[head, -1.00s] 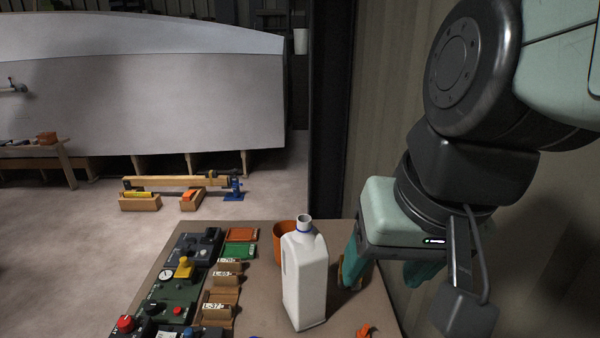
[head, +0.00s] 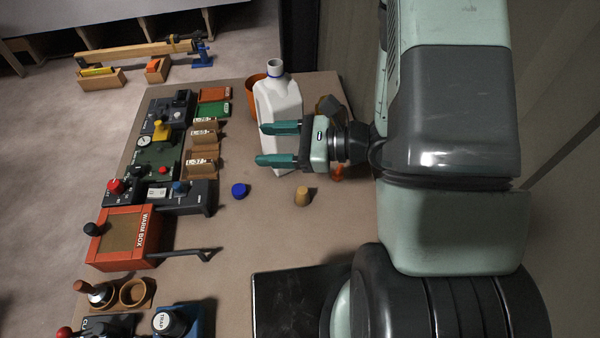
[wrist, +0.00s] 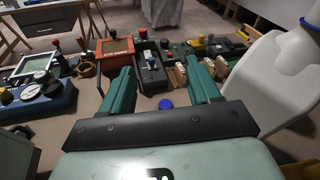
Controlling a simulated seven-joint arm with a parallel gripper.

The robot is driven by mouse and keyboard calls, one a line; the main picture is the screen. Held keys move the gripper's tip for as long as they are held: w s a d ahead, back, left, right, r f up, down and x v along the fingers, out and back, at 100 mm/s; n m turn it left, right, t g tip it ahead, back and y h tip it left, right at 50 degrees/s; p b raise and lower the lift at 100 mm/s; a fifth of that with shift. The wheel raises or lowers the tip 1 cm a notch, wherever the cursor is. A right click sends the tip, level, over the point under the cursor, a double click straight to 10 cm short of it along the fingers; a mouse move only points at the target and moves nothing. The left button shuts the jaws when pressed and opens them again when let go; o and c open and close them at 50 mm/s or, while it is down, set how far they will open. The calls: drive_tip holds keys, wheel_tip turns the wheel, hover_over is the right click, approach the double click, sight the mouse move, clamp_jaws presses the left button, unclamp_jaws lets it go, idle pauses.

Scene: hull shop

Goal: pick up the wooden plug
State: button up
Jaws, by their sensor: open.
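The wooden plug (head: 302,196) is a small tan cylinder standing on the bench, right of a blue cap (head: 239,190). My gripper (head: 264,144) is open and empty, its teal fingers pointing left. In the head view it overlaps the white jug and lies above the plug in the picture, apart from it. In the wrist view the open fingers (wrist: 158,68) frame control boxes, and the blue cap (wrist: 166,103) shows between them. I cannot make out the plug in the wrist view.
A white jug (head: 278,98) stands close to my gripper, with an orange pot (head: 254,92) behind it. Control boxes, labelled wooden holders and the orange warm box (head: 125,238) line the bench's left side. Bench around the plug is clear.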

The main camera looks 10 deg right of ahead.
sight(307, 193)
drive_tip(key=d+f+m+t+h, duration=0.2)
drive_tip(key=f+m, duration=0.1)
drive_tip(key=f, duration=0.2)
drive_tip(key=s+d+f+m+t+h, duration=0.1)
drive_tip(key=d+f+m+h, duration=0.1)
drive_tip(key=f, duration=0.4)
drive_tip(key=d+f+m+t+h, duration=0.2)
drive_tip(key=d+f+m, duration=0.1)
drive_tip(key=f, duration=0.3)
drive_tip(key=shift+s+d+m+t, duration=0.15)
drive_tip(key=shift+d+m+t, duration=0.05)
drive_tip(key=shift+m+t, duration=0.1)
drive_tip(key=shift+f, duration=0.25)
drive_tip(key=shift+x, duration=2.35)
drive_tip(key=c, duration=1)
